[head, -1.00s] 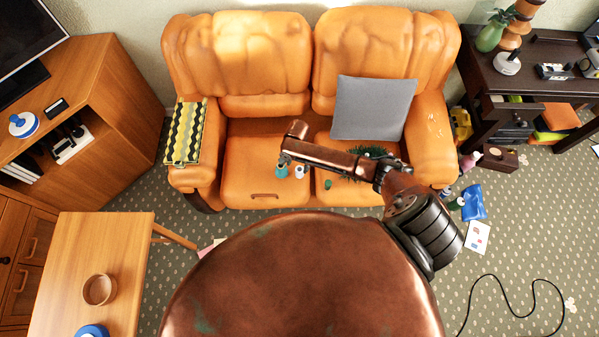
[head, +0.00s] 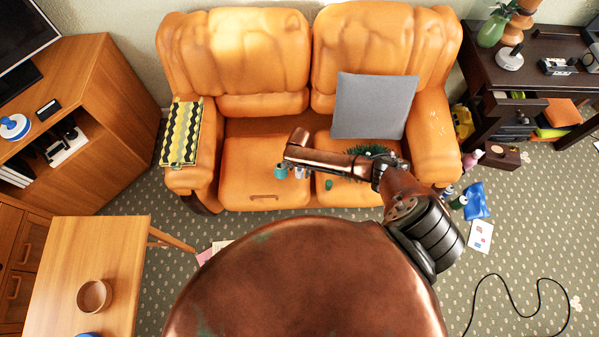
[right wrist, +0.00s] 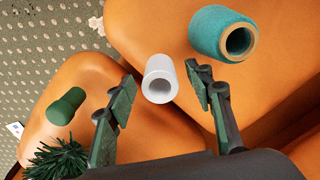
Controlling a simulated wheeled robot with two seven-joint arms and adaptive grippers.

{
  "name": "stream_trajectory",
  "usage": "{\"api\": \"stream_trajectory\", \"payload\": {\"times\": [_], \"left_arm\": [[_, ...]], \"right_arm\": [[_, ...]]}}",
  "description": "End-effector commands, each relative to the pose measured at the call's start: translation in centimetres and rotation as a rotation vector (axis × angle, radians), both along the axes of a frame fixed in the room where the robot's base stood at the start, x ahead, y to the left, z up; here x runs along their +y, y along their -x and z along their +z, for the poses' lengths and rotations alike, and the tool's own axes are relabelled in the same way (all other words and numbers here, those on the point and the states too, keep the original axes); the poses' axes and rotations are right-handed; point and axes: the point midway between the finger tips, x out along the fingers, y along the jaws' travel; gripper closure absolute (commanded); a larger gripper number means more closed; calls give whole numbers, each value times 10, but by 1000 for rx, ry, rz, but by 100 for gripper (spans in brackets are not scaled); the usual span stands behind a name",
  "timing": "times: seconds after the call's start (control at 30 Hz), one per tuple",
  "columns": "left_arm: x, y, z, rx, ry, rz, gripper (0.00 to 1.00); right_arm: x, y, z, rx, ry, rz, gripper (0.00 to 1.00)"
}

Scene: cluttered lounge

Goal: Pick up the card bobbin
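A white hollow tube (right wrist: 159,79), which looks like the card bobbin, lies on the orange sofa seat; its open end faces the camera in the right wrist view. It is a small pale spot beside the arm in the head view (head: 299,172). My right gripper (right wrist: 160,76) is open, with its two dark fingers apart on either side of the tube in the picture. Gaps show between the tube and both fingers, so nothing is held. In the head view my right arm reaches over the seat and mostly hides this gripper. My left gripper is not in view.
A teal thread cone (right wrist: 223,33) lies close to the tube on the seat. A green cylinder (right wrist: 67,106) and a dark green bristly thing (right wrist: 57,158) lie on its other side. A grey cushion (head: 372,105) leans at the back. A wooden table (head: 87,260) stands at front left.

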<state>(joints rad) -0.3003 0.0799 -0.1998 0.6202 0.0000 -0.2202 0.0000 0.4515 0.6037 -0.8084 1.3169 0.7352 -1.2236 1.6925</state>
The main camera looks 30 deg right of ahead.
Motion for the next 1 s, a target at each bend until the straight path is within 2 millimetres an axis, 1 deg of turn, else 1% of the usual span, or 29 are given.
{"api": "stream_trajectory", "payload": {"times": [0.03,0.07,0.5,0.8,0.87,1.0], "left_arm": [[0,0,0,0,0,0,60],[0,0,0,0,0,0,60],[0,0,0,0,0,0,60],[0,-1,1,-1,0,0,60],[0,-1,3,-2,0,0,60],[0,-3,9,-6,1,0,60]], "right_arm": [[0,0,0,0,0,0,57],[0,0,0,0,0,0,59],[0,0,0,0,0,1,89],[0,0,3,0,0,0,89],[0,0,6,-1,0,0,89],[0,-1,22,-3,-1,0,89]]}}
